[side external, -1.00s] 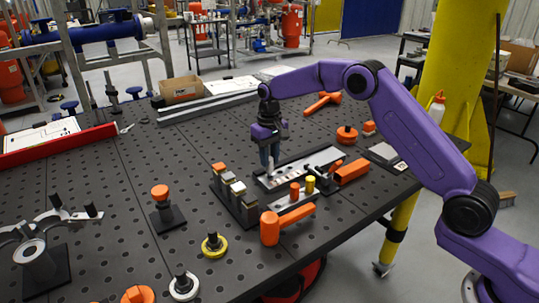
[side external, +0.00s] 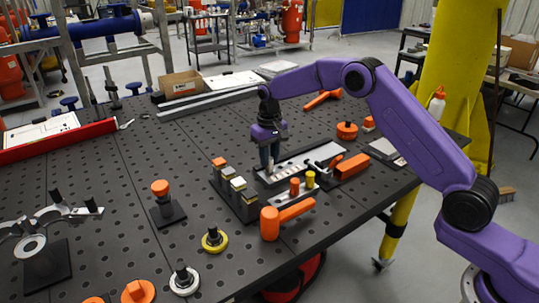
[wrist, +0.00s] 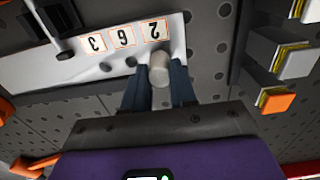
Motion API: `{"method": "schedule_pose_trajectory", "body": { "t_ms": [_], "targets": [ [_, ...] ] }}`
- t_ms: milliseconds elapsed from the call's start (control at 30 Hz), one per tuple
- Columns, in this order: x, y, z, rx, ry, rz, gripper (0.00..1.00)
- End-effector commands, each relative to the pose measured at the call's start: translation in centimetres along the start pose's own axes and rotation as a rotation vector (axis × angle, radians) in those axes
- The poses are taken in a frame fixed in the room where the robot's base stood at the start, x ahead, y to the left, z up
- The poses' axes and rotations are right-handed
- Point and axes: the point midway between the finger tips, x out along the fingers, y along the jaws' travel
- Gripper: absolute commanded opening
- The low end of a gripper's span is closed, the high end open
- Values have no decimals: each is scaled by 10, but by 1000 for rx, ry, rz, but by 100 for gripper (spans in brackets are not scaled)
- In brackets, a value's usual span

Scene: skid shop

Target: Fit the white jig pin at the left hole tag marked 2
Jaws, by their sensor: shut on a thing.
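My gripper (side external: 268,166) is low over the left end of a light metal plate (side external: 320,155) on the dark bench. In the wrist view its two dark blue fingers (wrist: 160,88) are shut on a white pin (wrist: 160,68), whose rounded end shows between them. The plate (wrist: 60,65) carries orange-edged tags that read upside down. The tag marked 2 (wrist: 155,30) is just beyond the pin, with two more tags to its left. Small dark holes show below those two tags. The pin covers the spot below tag 2, and I cannot tell whether it is in a hole.
A dark stepped block with capped posts (side external: 236,192) stands close left of my gripper. An orange mallet (side external: 285,216) and a small block with orange and yellow pegs (side external: 310,180) are in front. A dark clamp (wrist: 60,20) sits on the plate.

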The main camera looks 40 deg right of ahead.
Motion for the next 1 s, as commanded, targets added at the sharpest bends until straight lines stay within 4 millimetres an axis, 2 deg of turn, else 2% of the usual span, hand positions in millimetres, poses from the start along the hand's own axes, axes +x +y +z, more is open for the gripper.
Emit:
{"method": "schedule_pose_trajectory", "body": {
  "t_ms": [267,300,367,567,633,1000],
  "targets": [
    [2,0,0,0,0,0,0],
    [2,0,0,0,0,0,36],
    [2,0,0,0,0,0,55],
    [2,0,0,0,-1,0,56],
    [2,0,0,0,-1,0,69],
    [1,0,0,0,0,0,69]
  ]
}}
